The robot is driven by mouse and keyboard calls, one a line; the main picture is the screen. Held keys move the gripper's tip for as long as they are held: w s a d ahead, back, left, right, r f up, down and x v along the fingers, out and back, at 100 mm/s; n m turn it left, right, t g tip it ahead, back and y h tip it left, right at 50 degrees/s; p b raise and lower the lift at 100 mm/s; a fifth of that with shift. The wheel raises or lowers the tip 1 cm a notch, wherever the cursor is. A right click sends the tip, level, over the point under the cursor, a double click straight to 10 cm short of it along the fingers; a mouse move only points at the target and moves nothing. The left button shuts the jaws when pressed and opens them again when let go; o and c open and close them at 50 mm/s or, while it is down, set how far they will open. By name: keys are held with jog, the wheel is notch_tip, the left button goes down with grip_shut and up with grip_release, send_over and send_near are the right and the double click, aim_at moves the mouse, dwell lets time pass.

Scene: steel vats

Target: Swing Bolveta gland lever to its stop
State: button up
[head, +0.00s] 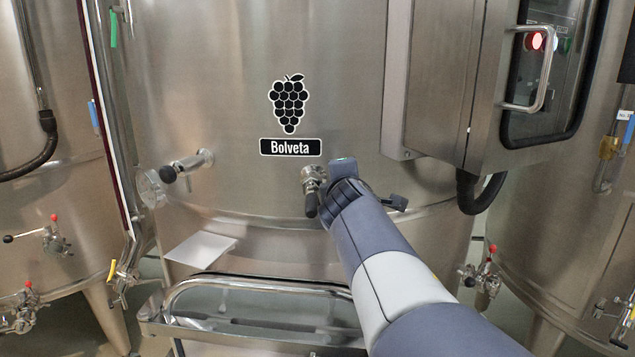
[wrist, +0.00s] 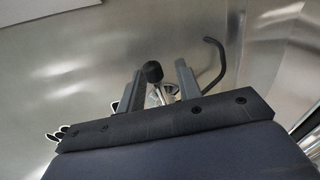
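The steel Bolveta vat (head: 230,60) carries a grape label with the name Bolveta (head: 290,147). My gripper (head: 345,180) is close to the vat wall below the label; the arm hides its fingers in the head view. In the wrist view my gripper (wrist: 160,78) has its fingers apart. A black knob on a metal stem (wrist: 153,72) shows between them, nearer the left finger, with a gap on the right. A black tip (head: 395,202) juts out right of my arm; it may be that same lever's end. Its mount is hidden. I cannot tell whether the fingers touch it.
A valve with a hanging black grip (head: 311,203) is just left of my gripper. A black-knobbed fitting (head: 185,166) is farther left. A control cabinet (head: 470,90) juts out at upper right. A steel rail (head: 260,285) runs below. A black curved piece (wrist: 218,62) shows right of the fingers.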

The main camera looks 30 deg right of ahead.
jog(key=v, duration=1)
jog(key=shift+s+a, duration=0.2)
jog(key=shift+s, duration=0.15)
jog(key=shift+x, duration=5.45)
jog(key=shift+s+a+r, duration=0.1)
jog(key=shift+r, duration=0.1)
